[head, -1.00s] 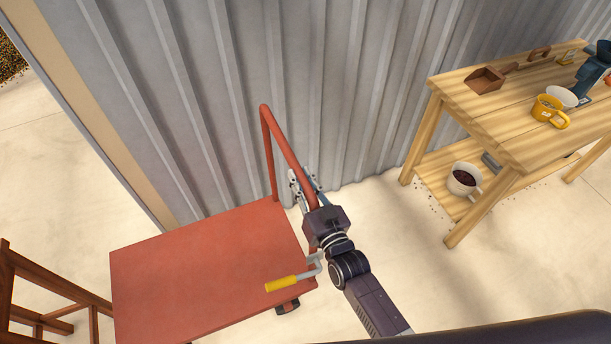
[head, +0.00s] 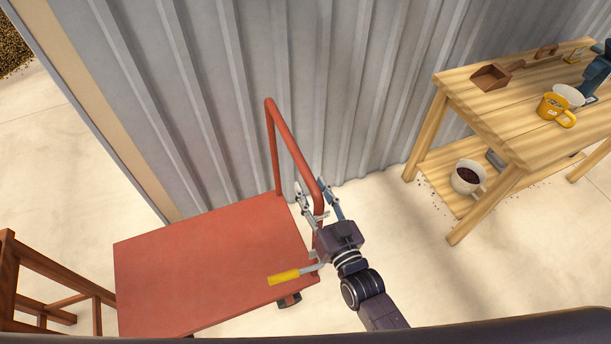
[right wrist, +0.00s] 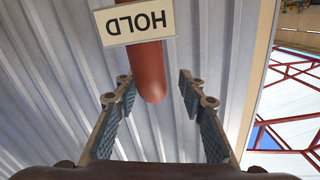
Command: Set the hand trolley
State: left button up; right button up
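The red hand trolley (head: 205,265) stands beside the corrugated wall, with a flat red deck. Its tubular handle (head: 288,140) rises at the deck's right end. A lever with a yellow grip (head: 284,278) sticks out near the deck's right edge. My right gripper (head: 318,190) is open at the handle's near upright, one finger on each side. In the right wrist view a red bar (right wrist: 150,78) of the handle shows beyond and between the open fingers, with clear gaps. A HOLD sign (right wrist: 135,22) appears upside down there. My left gripper is out of view.
A wooden table (head: 490,110) at the right carries a scoop (head: 492,77), a yellow mug (head: 553,106) and a white bowl (head: 569,95). A bean-filled white cup (head: 466,180) sits on its lower shelf. A brown wooden frame (head: 50,285) stands left of the trolley.

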jog(key=v, duration=0.6)
jog(key=shift+s, duration=0.3)
